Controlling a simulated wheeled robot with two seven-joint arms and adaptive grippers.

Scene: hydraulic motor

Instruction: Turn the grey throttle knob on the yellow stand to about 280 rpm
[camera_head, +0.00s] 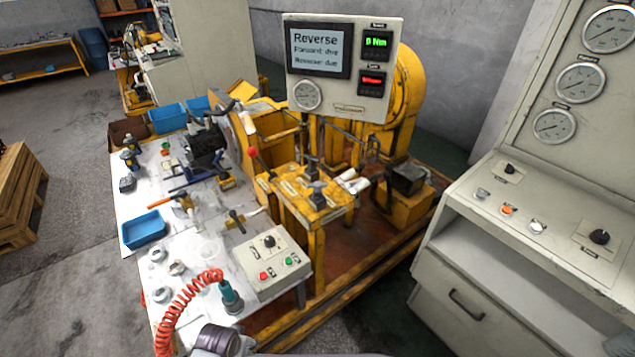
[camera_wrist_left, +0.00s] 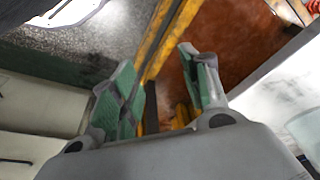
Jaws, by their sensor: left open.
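The yellow stand (camera_head: 330,215) is in the middle of the head view, with small dark and grey controls on its top plate. A grey knob-like part (camera_head: 318,197) sits on that plate; its marks are too small to read. My left gripper (camera_wrist_left: 157,58) shows in the left wrist view, with two green-padded fingers spread apart and nothing between them. It is over the rig's yellow edge and red-brown floor, apart from the knob. In the head view only a grey part of my arm clearly shows at the bottom edge. My right gripper is not in view.
A display panel (camera_head: 343,68) above the stand reads "Reverse" and "0 Nm"; its red readout is unreadable. A red coiled hose (camera_head: 183,302) lies nearby. A grey console (camera_head: 540,225) stands right.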

